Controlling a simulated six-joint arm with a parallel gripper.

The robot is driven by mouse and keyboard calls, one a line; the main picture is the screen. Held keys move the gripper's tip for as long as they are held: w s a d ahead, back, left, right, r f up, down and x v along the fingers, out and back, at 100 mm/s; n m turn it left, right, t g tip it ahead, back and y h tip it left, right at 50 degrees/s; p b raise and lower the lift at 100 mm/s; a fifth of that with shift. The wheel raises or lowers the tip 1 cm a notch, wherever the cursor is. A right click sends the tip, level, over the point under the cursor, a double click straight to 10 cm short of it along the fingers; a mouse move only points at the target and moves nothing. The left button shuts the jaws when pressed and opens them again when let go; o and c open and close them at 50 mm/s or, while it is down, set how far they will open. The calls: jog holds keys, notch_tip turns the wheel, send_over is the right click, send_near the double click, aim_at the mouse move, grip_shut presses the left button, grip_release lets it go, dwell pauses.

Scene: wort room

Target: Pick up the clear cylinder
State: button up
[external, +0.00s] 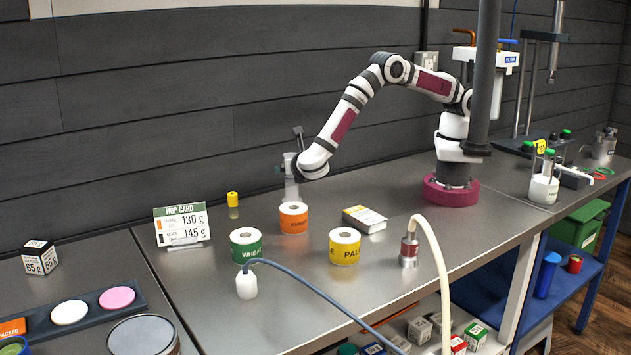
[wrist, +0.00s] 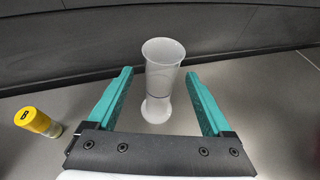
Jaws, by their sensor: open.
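The clear cylinder (wrist: 163,80) stands upright in the wrist view, a translucent tube with a flared foot. My gripper (wrist: 158,74) is open, with one teal finger on each side of it. Gaps show between the fingers and the cylinder, and I see no contact. In the external view the cylinder (external: 291,190) shows as a pale shape beside my wrist, near the back wall. The fingers are hard to make out there.
A yellow-capped vial (wrist: 38,121) stands left of the cylinder. Orange (external: 293,217), green (external: 246,245) and yellow (external: 344,246) label rolls stand in front, near a white-and-yellow box (external: 364,219). The hop card (external: 181,225) is further left. A dark wall rises behind.

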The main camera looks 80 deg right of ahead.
jog(key=x, duration=0.5)
jog(key=shift+d, duration=0.35)
grip_shut()
